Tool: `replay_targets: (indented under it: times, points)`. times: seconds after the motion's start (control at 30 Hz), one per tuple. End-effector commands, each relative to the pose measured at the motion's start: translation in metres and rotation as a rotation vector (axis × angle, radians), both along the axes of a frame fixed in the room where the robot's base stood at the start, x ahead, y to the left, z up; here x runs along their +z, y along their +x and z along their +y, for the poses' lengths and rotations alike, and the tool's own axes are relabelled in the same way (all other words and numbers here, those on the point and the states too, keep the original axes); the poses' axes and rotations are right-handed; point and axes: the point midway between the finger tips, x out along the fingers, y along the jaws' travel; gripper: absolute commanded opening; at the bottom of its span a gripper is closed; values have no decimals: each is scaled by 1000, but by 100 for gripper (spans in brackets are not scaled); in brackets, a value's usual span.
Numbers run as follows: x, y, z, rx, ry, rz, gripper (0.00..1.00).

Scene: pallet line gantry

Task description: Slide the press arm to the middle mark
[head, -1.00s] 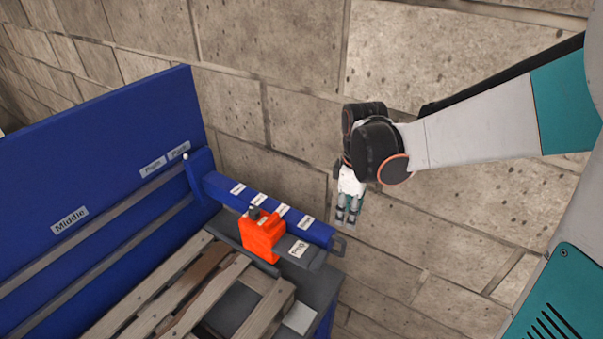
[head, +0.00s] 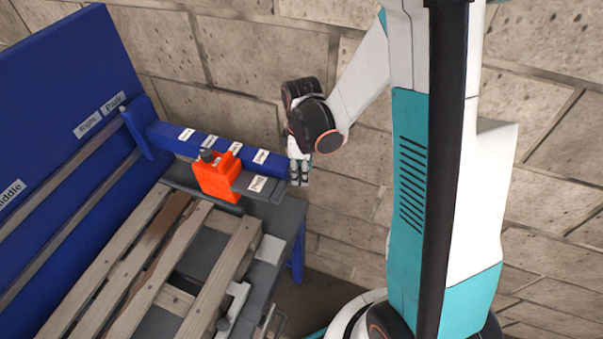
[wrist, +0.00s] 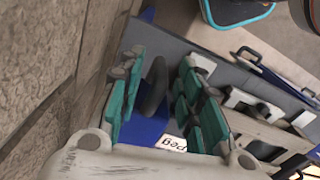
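The press arm (head: 215,148) is a blue beam with several small white labels. It juts from an upright on the blue backboard (head: 60,110), beside the Park label (head: 114,102). The Right label (head: 88,125) is just left of that, and the middle mark (head: 10,192) is at the left picture edge, partly cut off. An orange block (head: 217,177) sits on the arm's front side. My gripper (head: 299,181) is at the arm's free end. In the wrist view its teal fingers (wrist: 160,100) are apart, with the dark end handle (wrist: 153,88) between them, apparently ungripped.
Grey rails (head: 75,180) run along the backboard. A wooden pallet (head: 165,245) lies on the grey bench below the arm. A stone wall (head: 240,60) stands close behind the gripper. Metal clamps (head: 235,305) sit at the bench's front edge.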

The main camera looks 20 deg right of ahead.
Motion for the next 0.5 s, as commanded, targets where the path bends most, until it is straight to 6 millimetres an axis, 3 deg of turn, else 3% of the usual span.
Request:
replay_targets:
  times: [0.43, 0.5]
  points:
    - [-10, 0, 0, 0, 0, 0, 33]
    - [-10, 0, 0, 0, 0, 0, 20]
